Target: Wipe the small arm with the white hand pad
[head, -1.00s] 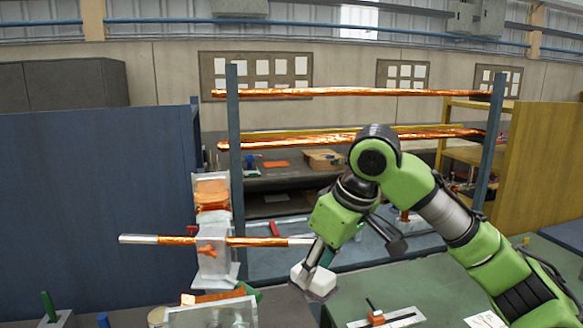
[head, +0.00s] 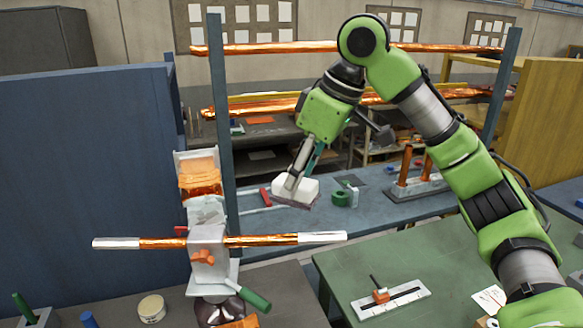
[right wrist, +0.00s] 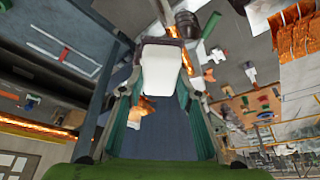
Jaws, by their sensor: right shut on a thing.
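The white hand pad (head: 298,188) is a pale block with a darker underside. My right gripper (head: 294,180) is shut on it and holds it in the air. In the head view the pad shows above the right part of the small arm, with a visible gap between them. The right wrist view shows the pad (right wrist: 161,68) between the two fingers. The small arm (head: 270,241) is a horizontal copper-coloured bar with white ends. It passes through a grey clamp block (head: 208,247) on an upright stand. My left gripper is not in view.
A tall blue-grey frame (head: 219,120) with long copper bars stands behind. A green table (head: 460,260) at right holds a slotted plate (head: 405,298). A dark-green handle (head: 254,298) and a round tin (head: 152,307) are near the stand. A blue panel (head: 80,190) closes off the left.

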